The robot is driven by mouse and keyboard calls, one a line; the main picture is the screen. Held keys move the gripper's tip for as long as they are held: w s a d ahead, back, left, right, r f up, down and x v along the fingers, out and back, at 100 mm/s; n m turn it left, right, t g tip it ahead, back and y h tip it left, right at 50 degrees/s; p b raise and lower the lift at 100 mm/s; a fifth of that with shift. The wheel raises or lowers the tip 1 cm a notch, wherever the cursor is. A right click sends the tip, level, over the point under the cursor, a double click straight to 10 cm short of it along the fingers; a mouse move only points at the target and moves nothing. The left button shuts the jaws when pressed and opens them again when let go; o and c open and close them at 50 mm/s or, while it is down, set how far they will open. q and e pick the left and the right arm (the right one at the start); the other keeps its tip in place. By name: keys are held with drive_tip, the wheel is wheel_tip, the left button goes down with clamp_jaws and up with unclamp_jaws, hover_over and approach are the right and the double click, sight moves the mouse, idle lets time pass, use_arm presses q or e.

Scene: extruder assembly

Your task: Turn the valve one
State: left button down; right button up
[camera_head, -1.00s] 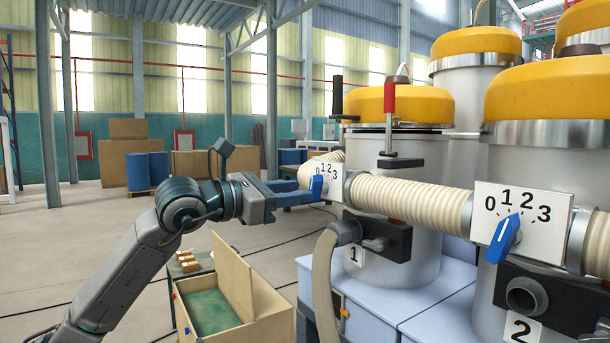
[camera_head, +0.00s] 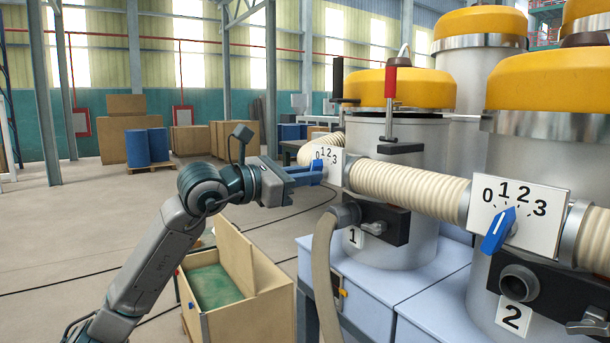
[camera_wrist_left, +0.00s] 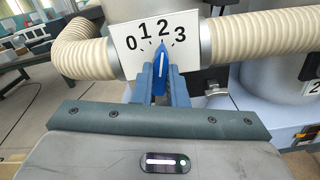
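Valve one is a white dial plate (camera_head: 328,155) marked 0 to 3 on the beige hose above the "1" label. Its blue knob (camera_wrist_left: 161,62) points at about 2 in the wrist view. My left gripper (camera_head: 313,170) has reached the dial from the left. In the wrist view its fingers (camera_wrist_left: 161,82) lie on both sides of the knob's lower part, close against it. In the head view the fingers partly cover the knob. My right gripper is not in view.
A second dial (camera_head: 546,207) with a blue knob sits to the right, above the "2" label. The ribbed hose (camera_head: 410,188) joins the dials. A wooden box (camera_head: 262,288) with green inside stands below my arm. Blue-grey cabinets (camera_head: 400,285) carry the yellow-topped tanks.

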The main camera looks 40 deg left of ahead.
use_arm(q)
drive_tip(key=shift+m, duration=0.4)
drive_tip(key=shift+m+b, duration=0.8)
drive_tip(key=shift+m, duration=1.8)
drive_tip(key=c, duration=1.4)
unclamp_jaws()
drive_tip(key=shift+c, duration=0.2)
